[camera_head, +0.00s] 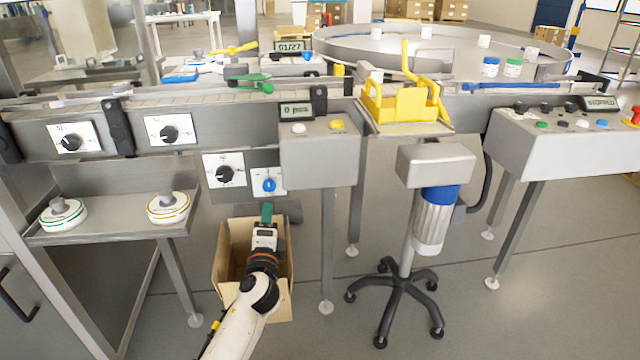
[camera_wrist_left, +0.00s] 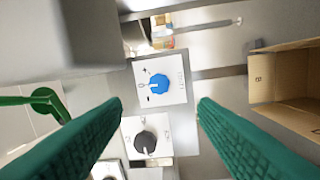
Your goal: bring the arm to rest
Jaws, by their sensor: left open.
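My left gripper (camera_head: 267,213) has green fingers and is open and empty. In the head view it is above the open cardboard box, just below the blue knob (camera_head: 268,185) on the machine's front. In the left wrist view the two green fingers (camera_wrist_left: 160,115) stand apart, with the blue knob (camera_wrist_left: 159,86) and a black knob (camera_wrist_left: 146,141) seen between them. The gripper appears apart from both knobs. My right gripper does not show.
The cardboard box (camera_head: 226,262) stands on the floor below the panel. A button box (camera_head: 318,160) juts out at the right. A wheeled stand (camera_head: 405,265) is further right. A shelf (camera_head: 110,212) with two round dials is at the left. The floor in front is clear.

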